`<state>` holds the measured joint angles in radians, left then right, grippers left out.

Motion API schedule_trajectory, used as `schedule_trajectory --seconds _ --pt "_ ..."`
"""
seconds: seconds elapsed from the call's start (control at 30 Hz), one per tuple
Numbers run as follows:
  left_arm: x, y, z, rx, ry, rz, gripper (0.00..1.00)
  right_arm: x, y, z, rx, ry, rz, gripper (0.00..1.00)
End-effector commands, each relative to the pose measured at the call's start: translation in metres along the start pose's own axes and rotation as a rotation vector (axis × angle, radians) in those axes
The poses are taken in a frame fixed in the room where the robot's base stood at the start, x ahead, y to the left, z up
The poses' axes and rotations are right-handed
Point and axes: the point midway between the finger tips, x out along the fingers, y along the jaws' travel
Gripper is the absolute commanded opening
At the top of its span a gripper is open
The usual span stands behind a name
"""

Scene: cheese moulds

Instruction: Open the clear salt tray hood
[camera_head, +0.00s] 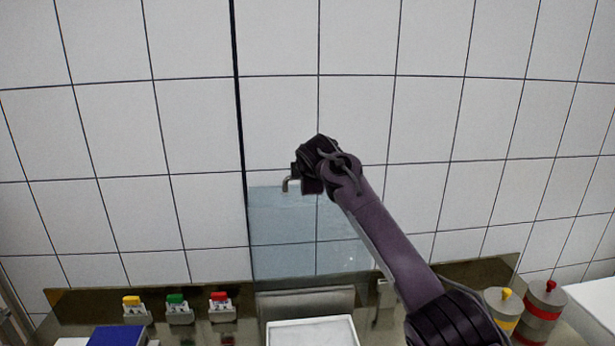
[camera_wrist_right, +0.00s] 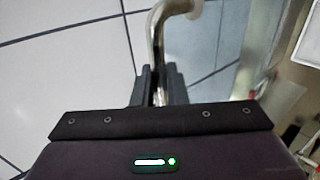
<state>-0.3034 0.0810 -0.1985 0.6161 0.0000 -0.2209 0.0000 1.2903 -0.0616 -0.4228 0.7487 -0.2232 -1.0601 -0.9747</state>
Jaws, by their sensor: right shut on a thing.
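The clear hood (camera_head: 290,235) shows in the head view as a bluish see-through panel. It stands raised in front of the tiled wall, above the white salt tray (camera_head: 312,322). A bent metal handle (camera_head: 286,184) is at its upper edge. My right gripper (camera_head: 295,180) is at that handle. In the right wrist view the handle (camera_wrist_right: 155,38) runs down between the fingers of my right gripper (camera_wrist_right: 158,88), which are shut on it. The hood's far edges are hard to make out. My left gripper is not in view.
Yellow (camera_head: 132,301), green (camera_head: 177,300) and red (camera_head: 220,298) topped holders stand along the back at left, with a blue block (camera_head: 117,336) in front. Yellow-banded (camera_head: 503,308) and red-banded (camera_head: 540,310) canisters stand at right, near my right arm.

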Motion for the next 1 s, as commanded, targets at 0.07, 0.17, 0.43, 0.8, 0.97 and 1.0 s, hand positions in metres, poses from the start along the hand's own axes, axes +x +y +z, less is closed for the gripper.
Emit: schedule_trajectory --seconds 0.07,0.17,0.43,0.8,0.97,1.0 --pt "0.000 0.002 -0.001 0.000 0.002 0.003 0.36 0.002 -0.003 0.000 0.000 -0.001 -0.005 0.00" --pt "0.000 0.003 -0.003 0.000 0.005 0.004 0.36 0.002 -0.003 0.000 0.000 -0.001 -0.005 0.14" --pt "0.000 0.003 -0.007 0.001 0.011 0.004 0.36 0.001 -0.002 0.000 -0.001 0.000 -0.003 0.30" --pt "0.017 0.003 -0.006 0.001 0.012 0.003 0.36 -0.016 -0.004 -0.001 -0.001 0.003 0.000 0.30" --pt "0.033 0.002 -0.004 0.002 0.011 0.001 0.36 -0.042 -0.005 -0.001 -0.001 0.003 0.002 0.30" --pt "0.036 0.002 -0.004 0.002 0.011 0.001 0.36 -0.048 -0.005 0.000 0.000 0.002 0.002 0.30"
